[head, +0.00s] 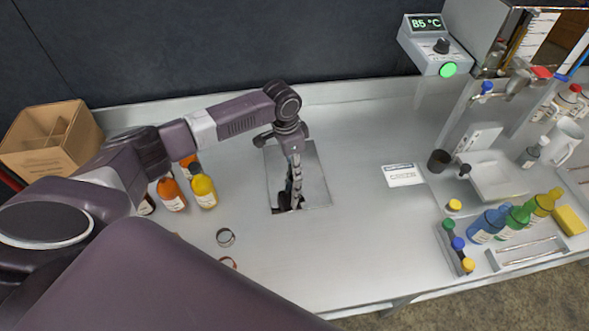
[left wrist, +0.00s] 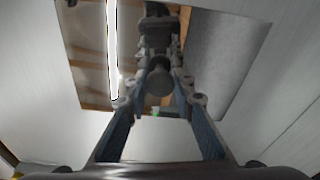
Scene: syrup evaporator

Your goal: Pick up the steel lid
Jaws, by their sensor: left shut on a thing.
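The steel lid (head: 318,182) is a flat, shiny square plate on the middle of the counter in the head view. My left gripper (head: 292,192) points down over its middle, and the arm hides part of the plate. In the left wrist view the lid (left wrist: 228,45) mirrors the ceiling and a light strip. There the fingers of my left gripper (left wrist: 158,92) close around a small grey knob (left wrist: 158,80) at the lid's middle. I cannot tell whether the lid touches the counter or is slightly raised. My right gripper is not in view.
Orange and yellow bottles (head: 203,190) and a cardboard box (head: 52,140) stand at the left. A white label card (head: 402,175) lies right of the lid, with bottles (head: 488,224) and the evaporator controls (head: 436,46) farther right.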

